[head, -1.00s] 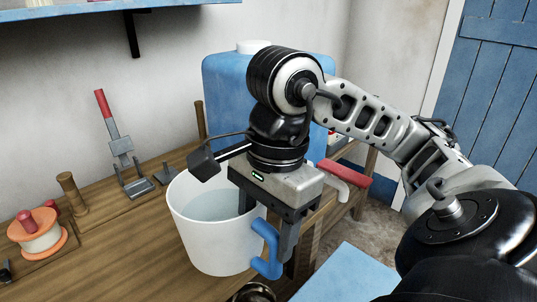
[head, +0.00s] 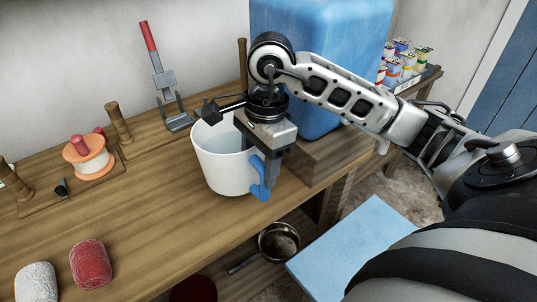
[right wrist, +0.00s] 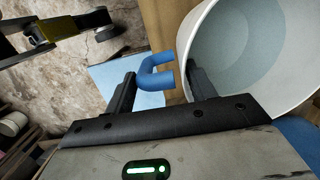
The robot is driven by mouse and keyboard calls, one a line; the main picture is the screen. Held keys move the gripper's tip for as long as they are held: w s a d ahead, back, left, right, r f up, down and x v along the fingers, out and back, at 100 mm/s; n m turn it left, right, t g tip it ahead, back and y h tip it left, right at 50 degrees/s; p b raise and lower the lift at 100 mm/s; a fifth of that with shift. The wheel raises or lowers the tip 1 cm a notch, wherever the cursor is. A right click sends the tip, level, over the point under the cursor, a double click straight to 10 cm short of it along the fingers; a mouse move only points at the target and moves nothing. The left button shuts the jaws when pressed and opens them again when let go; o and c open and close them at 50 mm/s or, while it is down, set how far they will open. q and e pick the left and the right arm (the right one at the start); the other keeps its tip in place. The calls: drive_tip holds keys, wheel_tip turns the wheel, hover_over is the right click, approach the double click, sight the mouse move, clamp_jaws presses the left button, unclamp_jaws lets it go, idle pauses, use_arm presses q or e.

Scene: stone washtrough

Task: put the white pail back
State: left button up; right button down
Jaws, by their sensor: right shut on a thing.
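The white pail (head: 222,172) is upright at the front part of the wooden bench, with a grey-blue inside and a blue handle (head: 258,178) on its right side. My right gripper (head: 262,165) points down and is shut on the pail at its handle side. In the right wrist view the pail (right wrist: 290,25) opens to the right. Its rim and blue handle (right wrist: 152,75) show between the two fingers (right wrist: 160,92). I cannot tell whether the pail's base touches the bench. My left gripper is not in view.
A large blue tank (head: 320,60) stands behind my right arm. A red-handled clamp (head: 165,85), wooden pegs and an orange spool (head: 88,157) stand along the back. Red (head: 90,264) and grey lumps lie front left. A pan (head: 279,242) is below. The bench (head: 150,215) is bare left of the pail.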

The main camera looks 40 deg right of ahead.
sight(258, 188)
drive_tip(key=shift+w+f, duration=0.25)
drive_tip(key=shift+w, duration=0.1)
drive_tip(key=f+b, duration=0.2)
drive_tip(key=f, duration=0.1)
drive_tip(key=shift+w+f, duration=0.15)
drive_tip(key=shift+w, duration=0.05)
drive_tip(key=shift+f, duration=0.15)
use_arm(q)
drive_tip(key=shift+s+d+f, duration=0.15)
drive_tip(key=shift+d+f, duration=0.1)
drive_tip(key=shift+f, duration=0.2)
use_arm(e)
drive_tip(key=c, duration=0.5)
unclamp_jaws()
drive_tip(key=shift+s, duration=0.1)
use_arm(q)
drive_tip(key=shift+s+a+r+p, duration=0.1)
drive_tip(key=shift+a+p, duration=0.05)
drive_tip(key=shift+p, duration=0.35)
use_arm(e)
wheel_tip(258, 188, up, 12)
drive_tip(key=d, duration=0.1)
drive_tip(key=shift+s+d, duration=0.15)
drive_tip(key=shift+d, duration=0.1)
